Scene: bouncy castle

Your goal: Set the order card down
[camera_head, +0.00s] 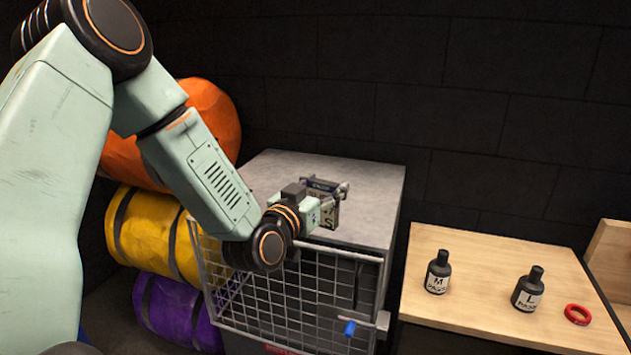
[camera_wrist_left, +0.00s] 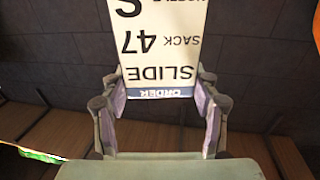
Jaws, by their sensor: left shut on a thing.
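The order card (camera_head: 327,214) is a white card with a blue band and dark print. In the left wrist view the card (camera_wrist_left: 163,42) shows upside down, reading ORDER, SLIDE, SACK 47 and a large S. My left gripper (camera_head: 332,192) is shut on the card at its banded end, with a finger on each side. My right gripper is not in view.
A wooden table (camera_head: 470,285) at the right holds a black bottle marked M (camera_head: 438,272), a black bottle marked L (camera_head: 527,290) and a red ring (camera_head: 577,314). Orange (camera_head: 205,115), yellow (camera_head: 150,232) and purple (camera_head: 170,308) rolls are stacked at the left. A dark wall stands behind.

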